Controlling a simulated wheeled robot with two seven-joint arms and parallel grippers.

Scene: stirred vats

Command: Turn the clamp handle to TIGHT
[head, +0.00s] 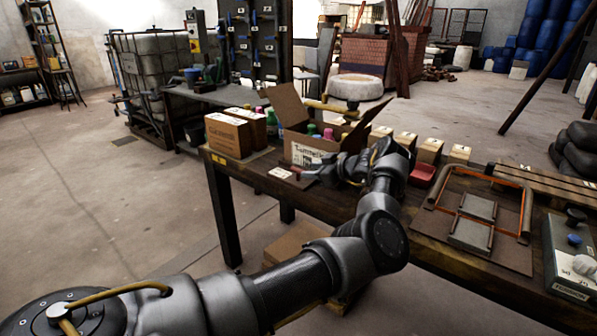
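No clamp handle marked TIGHT can be made out for sure. An orange and dark tubular frame (525,212) lies on a brown board at the right of the table, around two grey blocks. My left gripper (318,172) is over the table in front of the open carton, pointing left, well away from the frame and the box. Its fingers are small and dark, so its opening is unclear. My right gripper is not in view.
The wooden table (345,207) holds an open carton (308,154) of bottles, closed brown boxes (229,135), several small boxes and a red tray (422,174). My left arm crosses the table's front edge. Open floor (90,210) lies to the left.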

